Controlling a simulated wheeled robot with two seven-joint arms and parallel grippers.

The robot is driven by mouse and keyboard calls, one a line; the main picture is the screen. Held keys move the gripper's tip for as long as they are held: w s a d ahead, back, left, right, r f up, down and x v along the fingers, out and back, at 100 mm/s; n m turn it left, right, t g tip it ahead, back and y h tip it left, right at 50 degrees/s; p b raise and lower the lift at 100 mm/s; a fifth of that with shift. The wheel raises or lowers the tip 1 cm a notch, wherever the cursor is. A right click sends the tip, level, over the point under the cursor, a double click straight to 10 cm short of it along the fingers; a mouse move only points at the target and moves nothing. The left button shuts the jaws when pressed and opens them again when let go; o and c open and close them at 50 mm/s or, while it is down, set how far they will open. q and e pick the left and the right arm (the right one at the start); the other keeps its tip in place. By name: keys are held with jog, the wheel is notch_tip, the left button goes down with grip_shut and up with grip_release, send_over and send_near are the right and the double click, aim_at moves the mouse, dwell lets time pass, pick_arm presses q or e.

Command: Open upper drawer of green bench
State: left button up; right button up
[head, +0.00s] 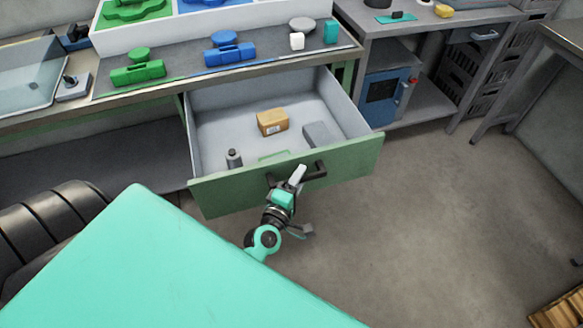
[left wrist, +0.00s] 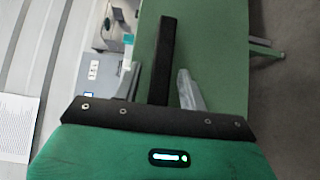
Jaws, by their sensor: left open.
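The upper drawer (head: 225,194) of the green bench (head: 345,68) stands pulled out, its green front towards me and its grey interior showing. Its dark bar handle (head: 317,171) is on the front. My left gripper (head: 296,178) is at the handle, with its fingers open. In the left wrist view the black handle bar (left wrist: 162,60) runs between the two spread fingers (left wrist: 158,88), in front of the green drawer front (left wrist: 215,50). I cannot tell whether a finger touches the bar. My right gripper is not in view.
In the drawer are a tan box (head: 272,121), a grey block (head: 318,134) and a small dark cylinder (head: 234,158). Green (head: 138,72) and blue (head: 230,52) parts lie on the bench top. The floor right of the drawer is clear (head: 440,220).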

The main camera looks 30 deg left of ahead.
pick_arm(q)
jog(key=s+d+b, duration=0.1)
jog(key=s+b, duration=0.1)
jog(key=s, duration=1.1)
jog(key=shift+s, duration=0.35)
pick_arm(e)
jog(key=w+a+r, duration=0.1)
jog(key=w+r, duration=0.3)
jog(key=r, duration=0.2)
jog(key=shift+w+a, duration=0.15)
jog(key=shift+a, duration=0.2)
